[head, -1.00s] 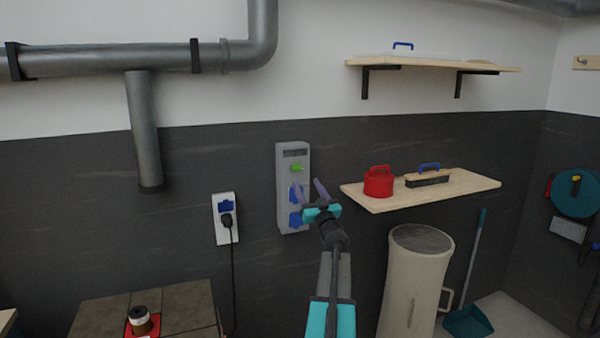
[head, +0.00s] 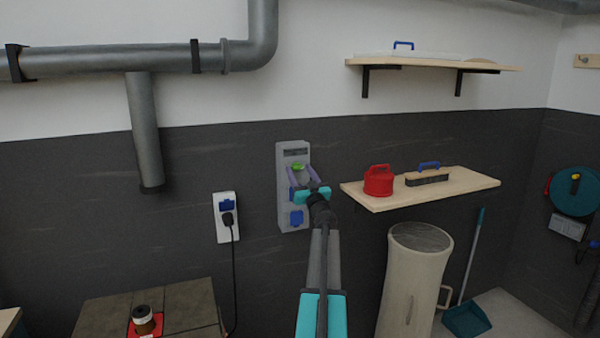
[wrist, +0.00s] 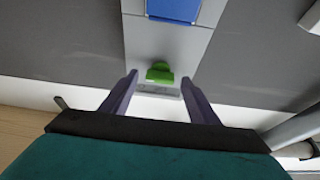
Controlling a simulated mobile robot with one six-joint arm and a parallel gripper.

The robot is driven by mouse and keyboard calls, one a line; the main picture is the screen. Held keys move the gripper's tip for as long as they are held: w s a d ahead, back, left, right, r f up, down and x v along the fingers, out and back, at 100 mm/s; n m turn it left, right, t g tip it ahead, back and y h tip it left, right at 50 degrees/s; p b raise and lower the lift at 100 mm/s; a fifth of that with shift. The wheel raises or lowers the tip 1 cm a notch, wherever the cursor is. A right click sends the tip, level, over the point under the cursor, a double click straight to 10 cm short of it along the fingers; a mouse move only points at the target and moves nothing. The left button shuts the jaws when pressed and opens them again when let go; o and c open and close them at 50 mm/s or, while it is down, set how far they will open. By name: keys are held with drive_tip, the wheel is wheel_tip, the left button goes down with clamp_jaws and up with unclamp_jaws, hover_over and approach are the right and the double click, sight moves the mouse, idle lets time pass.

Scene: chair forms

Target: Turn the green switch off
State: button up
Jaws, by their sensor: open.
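The green switch (head: 298,167) is a small knob near the top of a grey wall panel (head: 283,215). In the wrist view the green switch (wrist: 160,73) shows between and a little beyond my fingertips, with the panel (wrist: 150,40) behind it. My gripper (head: 301,172) is open, its two purple fingers spread to either side of the switch in the picture. I see no clear contact between the fingers and the switch. A blue socket cover (head: 296,218) sits low on the panel, and another blue cover (wrist: 175,10) shows in the wrist view.
A shelf (head: 470,186) right of the panel holds a red canister (head: 378,181) and a brush (head: 428,176). A white socket (head: 222,232) with a black plug is at left. A beige bin (head: 410,280) stands below the shelf.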

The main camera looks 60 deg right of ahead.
drive_tip(key=c, duration=1)
drive_tip(key=shift+c, duration=0.2)
drive_tip(key=shift+n, duration=0.3)
drive_tip(key=n+y, duration=0.1)
drive_tip(key=n, duration=0.1)
drive_tip(key=n+t+y, duration=0.1)
drive_tip(key=n, duration=0.1)
drive_tip(key=shift+s+d+r, duration=0.1)
drive_tip(key=shift+d, duration=0.1)
drive_tip(key=n+y, duration=0.2)
drive_tip(key=n, duration=0.2)
drive_tip(key=n+y+p, duration=0.1)
drive_tip(key=n+y, duration=0.1)
drive_tip(key=n, duration=0.1)
drive_tip(key=shift+d+r+n+t, duration=0.1)
drive_tip(key=shift+n+t, duration=0.3)
drive_tip(key=n+y, duration=0.1)
drive_tip(key=n, duration=0.1)
drive_tip(key=n+g, duration=0.1)
drive_tip(key=n, duration=0.2)
drive_tip(key=shift+s+r+y, duration=0.1)
drive_tip(key=shift+r+y, duration=0.05)
drive_tip(key=shift+y, duration=0.25)
drive_tip(key=shift+r+n+g+y+p, duration=0.1)
drive_tip(key=shift+n+g+y+p, duration=0.25)
drive_tip(key=shift+n, duration=0.9)
drive_tip(key=shift+n+g+y+p, duration=0.15)
drive_tip(key=shift+n+g, duration=0.3)
drive_tip(key=shift+n, duration=0.8)
